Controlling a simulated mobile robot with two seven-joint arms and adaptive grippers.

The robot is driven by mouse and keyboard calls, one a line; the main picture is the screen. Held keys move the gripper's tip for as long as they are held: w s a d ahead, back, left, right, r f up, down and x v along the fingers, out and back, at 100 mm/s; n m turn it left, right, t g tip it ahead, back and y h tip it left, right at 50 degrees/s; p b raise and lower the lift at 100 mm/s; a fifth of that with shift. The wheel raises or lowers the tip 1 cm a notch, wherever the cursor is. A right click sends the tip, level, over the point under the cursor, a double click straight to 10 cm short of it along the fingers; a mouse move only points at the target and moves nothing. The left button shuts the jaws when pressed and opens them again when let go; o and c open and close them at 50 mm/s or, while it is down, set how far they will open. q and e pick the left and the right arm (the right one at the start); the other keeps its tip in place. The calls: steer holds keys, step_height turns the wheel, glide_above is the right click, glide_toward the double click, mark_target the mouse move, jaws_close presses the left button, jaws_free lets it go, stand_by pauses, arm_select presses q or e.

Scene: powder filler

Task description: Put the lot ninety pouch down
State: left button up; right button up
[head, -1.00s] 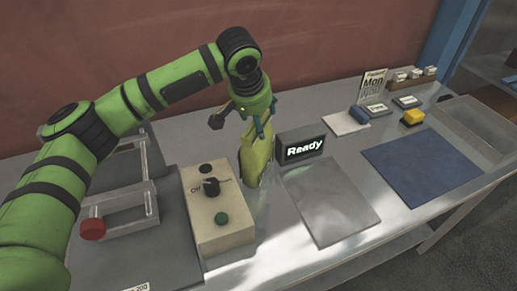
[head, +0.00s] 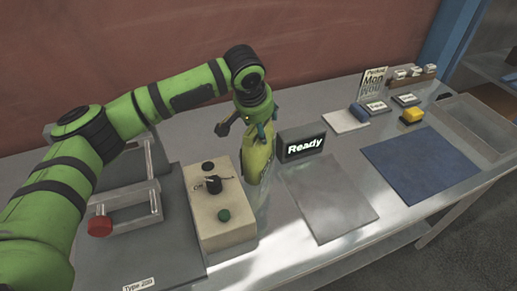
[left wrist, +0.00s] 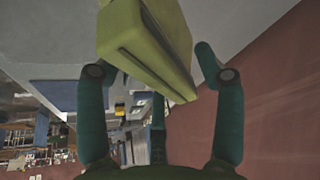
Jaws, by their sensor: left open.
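A yellow-green pouch (head: 262,166) stands on the bench between the control box and the Ready display. Its lot label cannot be read. My left gripper (head: 246,126) is over the pouch's top, pointing down, with its fingers spread. In the left wrist view the pouch (left wrist: 150,38) sits between the fingers of my left gripper (left wrist: 160,72). A gap shows beside the right finger; the left fingertip is partly hidden by the pouch, so I cannot tell if it touches. My right gripper is not in view.
A beige control box (head: 217,210) stands close left of the pouch. The Ready display (head: 301,146) is close on the right. A grey mat (head: 328,198) and a blue mat (head: 420,168) lie bare further right. A clear-walled frame with a red knob (head: 100,226) stands left.

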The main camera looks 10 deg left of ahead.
arm_select(q)
steer(key=shift+f, duration=0.1)
stand_by(0.3)
jaws_close()
